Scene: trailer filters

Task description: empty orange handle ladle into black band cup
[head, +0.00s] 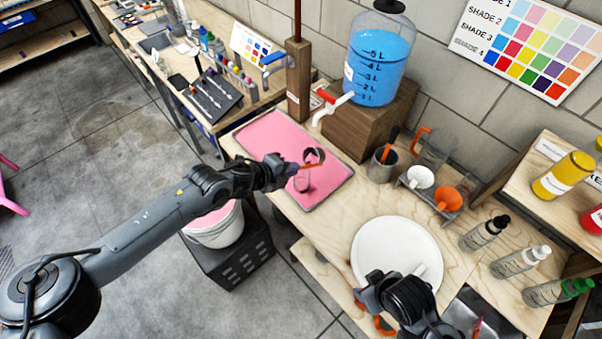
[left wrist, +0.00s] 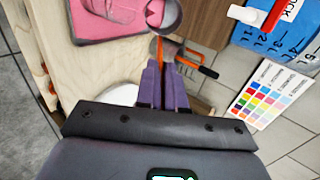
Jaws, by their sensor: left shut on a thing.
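My left gripper (head: 292,168) is shut on the orange handle (head: 312,166) of a ladle over the pink tray.
The pink tray (head: 262,132) lies on the wooden bench. A blue water dispenser (head: 377,65) stands behind it on a wooden block. A metal cup (head: 380,170), an orange-handled pitcher (head: 436,150) and several bottles are to the right. The white plate (head: 385,240) is at the front.

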